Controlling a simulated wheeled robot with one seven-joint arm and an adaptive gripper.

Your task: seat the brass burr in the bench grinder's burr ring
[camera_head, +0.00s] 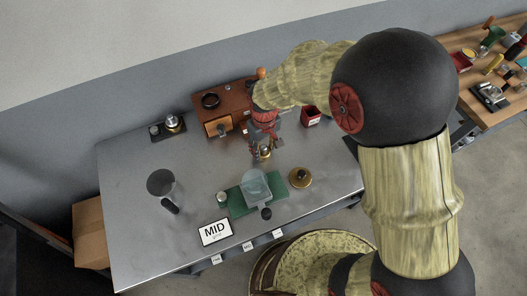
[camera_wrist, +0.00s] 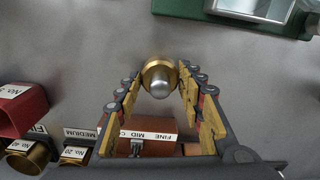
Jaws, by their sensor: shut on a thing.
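My gripper (camera_wrist: 160,90) is shut on the brass burr (camera_wrist: 159,76), which has a silvery rounded tip and sits between the yellow-padded fingertips. In the head view the burr (camera_head: 264,153) hangs over the steel table, between the wooden box and the green mat. The wooden box (camera_head: 236,98), apparently the bench grinder, stands at the back and has a dark ring (camera_head: 210,100) on its top left, which looks like the burr ring. The burr is apart from this ring, to its right and nearer the front. My arm covers the right end of the wooden box.
A red container (camera_head: 311,117) stands back right.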

